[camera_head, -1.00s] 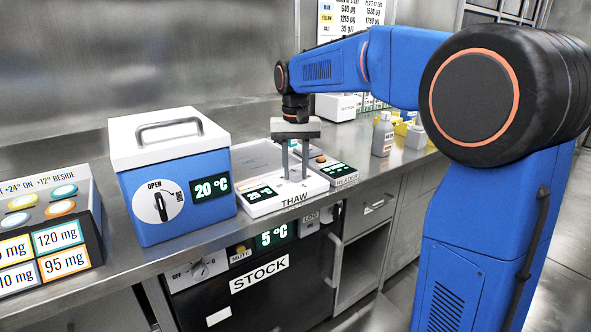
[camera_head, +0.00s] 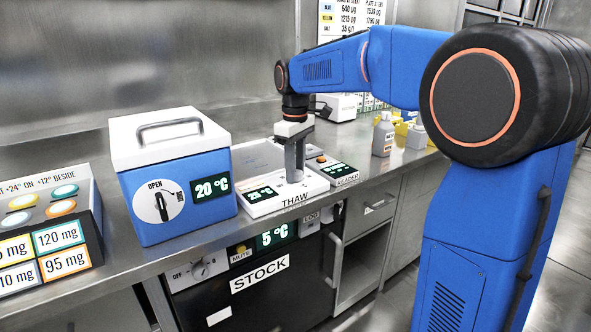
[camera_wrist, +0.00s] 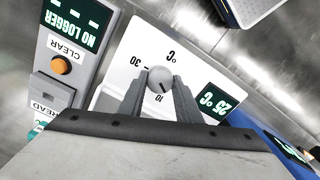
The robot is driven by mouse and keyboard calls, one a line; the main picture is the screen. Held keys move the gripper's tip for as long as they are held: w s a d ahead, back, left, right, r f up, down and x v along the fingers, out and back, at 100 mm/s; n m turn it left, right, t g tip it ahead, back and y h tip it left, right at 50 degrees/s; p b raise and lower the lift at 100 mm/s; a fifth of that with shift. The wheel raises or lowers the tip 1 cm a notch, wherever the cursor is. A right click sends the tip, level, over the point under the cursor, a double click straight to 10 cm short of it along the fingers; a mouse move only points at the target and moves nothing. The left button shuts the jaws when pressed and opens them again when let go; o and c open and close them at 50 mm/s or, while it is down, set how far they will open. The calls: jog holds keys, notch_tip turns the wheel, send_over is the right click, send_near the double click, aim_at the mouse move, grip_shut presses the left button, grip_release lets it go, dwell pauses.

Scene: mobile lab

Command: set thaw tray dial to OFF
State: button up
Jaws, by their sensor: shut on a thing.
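The thaw tray (camera_head: 262,208) is a white unit on the counter with a THAW label and a display (camera_head: 260,194) reading about 25 °C. In the wrist view its white panel (camera_wrist: 136,52) carries the marks 30, 10 and °C beside a 25 °C display (camera_wrist: 212,101). The round grey dial (camera_wrist: 160,75) sits between my fingertips, with a dark pointer line towards the 10. My gripper (camera_head: 294,178) points down over the tray and is shut on the dial; it also shows in the wrist view (camera_wrist: 158,84). An OFF mark is not visible; my fingers hide part of the panel.
A blue box (camera_head: 172,205) with a white lid and a 20 °C display stands left of the tray. The reader (camera_head: 341,172) sits close on the right. Bottles (camera_head: 383,135) stand farther right. The STOCK fridge (camera_head: 262,285) is below the counter.

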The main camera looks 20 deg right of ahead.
jog(key=n, duration=0.6)
jog(key=shift+r+n, duration=0.1)
jog(key=shift+n, duration=0.2)
dwell(0.4)
jog(key=o, duration=1.1)
jog(key=shift+c, duration=0.2)
notch_tip(320, 180, up, 17)
jog(key=shift+r, duration=0.15)
jog(key=shift+s, duration=0.1)
